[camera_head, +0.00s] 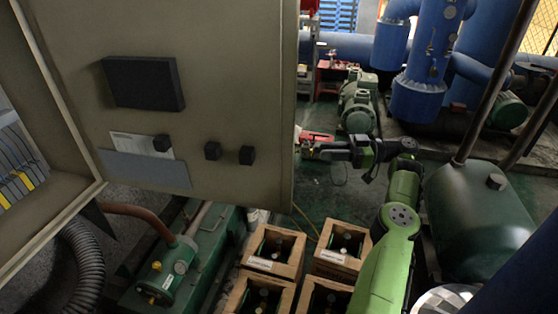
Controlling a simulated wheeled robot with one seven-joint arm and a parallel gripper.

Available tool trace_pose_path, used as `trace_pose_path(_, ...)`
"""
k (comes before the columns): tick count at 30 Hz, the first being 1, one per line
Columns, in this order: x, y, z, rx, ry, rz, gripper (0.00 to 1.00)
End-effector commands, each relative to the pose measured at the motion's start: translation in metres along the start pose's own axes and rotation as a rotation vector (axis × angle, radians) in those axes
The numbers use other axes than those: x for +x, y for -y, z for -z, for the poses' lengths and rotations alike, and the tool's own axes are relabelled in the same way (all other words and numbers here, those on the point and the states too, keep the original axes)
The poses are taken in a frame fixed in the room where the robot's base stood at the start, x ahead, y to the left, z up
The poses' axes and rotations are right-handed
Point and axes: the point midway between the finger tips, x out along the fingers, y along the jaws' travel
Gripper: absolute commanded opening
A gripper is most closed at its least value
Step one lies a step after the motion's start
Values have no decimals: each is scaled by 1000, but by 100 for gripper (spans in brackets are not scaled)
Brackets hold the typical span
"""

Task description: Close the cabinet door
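The cabinet door (230,60) is a large grey-beige panel standing open at the left and centre. Its visible face carries a black rectangular block, a grey pocket with a paper label, and several small black knobs. The cabinet (62,195) is at the left edge, with wiring visible in its opening. My green arm reaches up from the lower right. My gripper (312,147) points left, close to the door's free right edge. The door edge seems to hide the fingertips, so I cannot tell whether they touch it or are open or shut.
Wooden crates (272,246) holding dark bottles stand on the floor below the door. A dark green tank (475,215) is at the right. A green cylinder (165,278) and black corrugated hose (85,262) lie at lower left. Blue pipework (420,75) fills the back.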

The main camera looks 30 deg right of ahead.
Motion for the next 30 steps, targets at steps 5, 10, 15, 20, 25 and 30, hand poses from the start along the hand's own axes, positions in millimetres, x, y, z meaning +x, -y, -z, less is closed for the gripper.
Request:
trace_pose_path(5, 11, 4, -4, -9, -10, 3, 23)
trace_pose_path(10, 40, 5, 1, -4, -8, 6, 23)
trace_pose_path(15, 83, 5, 3, -4, -7, 7, 23)
trace_pose_path(20, 119, 5, 4, -4, -8, 6, 23)
trace_pose_path(25, 138, 4, 5, -4, -9, 1, 23)
trace_pose_path(30, 142, 4, 5, -4, -9, 1, 23)
